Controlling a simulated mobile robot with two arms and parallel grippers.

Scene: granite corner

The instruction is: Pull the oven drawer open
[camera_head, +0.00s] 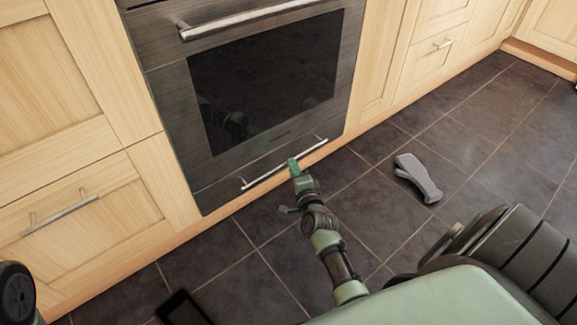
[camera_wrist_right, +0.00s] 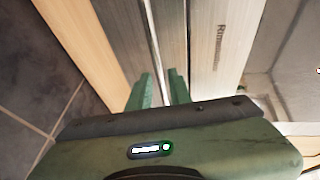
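The oven drawer (camera_head: 222,191) is the low grey metal front under the dark oven door window. It looks shut, flush with the oven. Its long silver handle (camera_head: 258,178) runs along its width, and it also shows in the right wrist view (camera_wrist_right: 162,45). My right gripper (camera_head: 294,164) is at the middle of this handle. In the right wrist view, its two green fingers (camera_wrist_right: 162,88) stand on either side of the handle, with narrow gaps visible. They look open, and I cannot see firm contact. My left gripper is not in view.
The oven door (camera_head: 265,75) has its own handle (camera_head: 240,18) higher up. Wooden cabinets (camera_head: 75,215) flank the oven. A grey object (camera_head: 418,178) lies on the dark tiled floor right of my right arm. A dark flat object (camera_head: 183,308) lies at the bottom.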

